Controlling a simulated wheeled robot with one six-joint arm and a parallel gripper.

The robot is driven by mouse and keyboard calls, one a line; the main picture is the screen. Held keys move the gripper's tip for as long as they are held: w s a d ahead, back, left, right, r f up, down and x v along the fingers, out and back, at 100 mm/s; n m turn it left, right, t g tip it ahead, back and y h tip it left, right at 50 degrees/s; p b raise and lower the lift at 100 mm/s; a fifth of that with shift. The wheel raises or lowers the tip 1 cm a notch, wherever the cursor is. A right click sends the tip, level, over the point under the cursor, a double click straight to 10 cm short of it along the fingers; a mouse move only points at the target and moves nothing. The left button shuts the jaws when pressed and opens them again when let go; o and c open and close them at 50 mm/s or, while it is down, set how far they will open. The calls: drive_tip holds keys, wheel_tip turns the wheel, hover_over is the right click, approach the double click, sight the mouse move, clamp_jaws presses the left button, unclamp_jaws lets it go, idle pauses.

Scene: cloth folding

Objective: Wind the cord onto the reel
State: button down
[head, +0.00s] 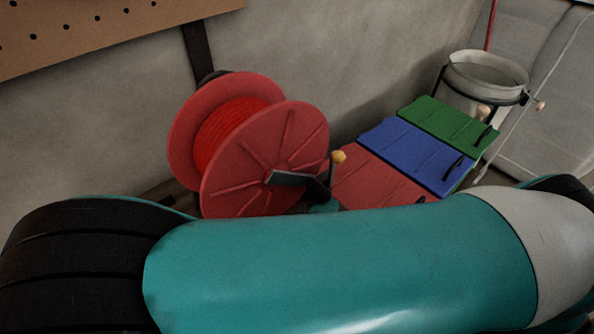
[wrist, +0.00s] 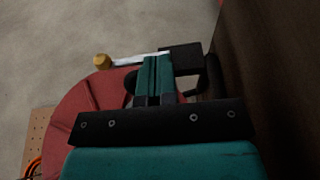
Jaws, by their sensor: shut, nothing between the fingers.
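The red reel (head: 290,140) stands against the grey wall in the head view, with bright red cord (head: 228,128) wound between its two flanges. Its crank (head: 288,178) is a dark bar at the hub, with a handle ending in a yellow knob (head: 338,157). The wrist view shows a red flange (wrist: 85,110), the yellow knob (wrist: 102,62) and a bit of orange-red cord (wrist: 35,166) at lower left. My gripper (wrist: 157,62) is shut and empty, its teal fingertips close to the crank handle. I cannot tell whether they touch it. My arm hides the reel's lower surroundings.
Red (head: 375,185), blue (head: 420,152) and green (head: 448,125) lidded boxes stand in a row right of the reel. A whitish bucket (head: 485,80) is behind them. A pegboard (head: 90,30) hangs at upper left. My arm fills the foreground.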

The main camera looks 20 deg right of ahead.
drive_tip(key=shift+w+d+r+t+h, duration=0.2)
drive_tip(key=shift+d+r+t+h, duration=0.2)
drive_tip(key=shift+d+r+h, duration=0.15)
idle(0.4)
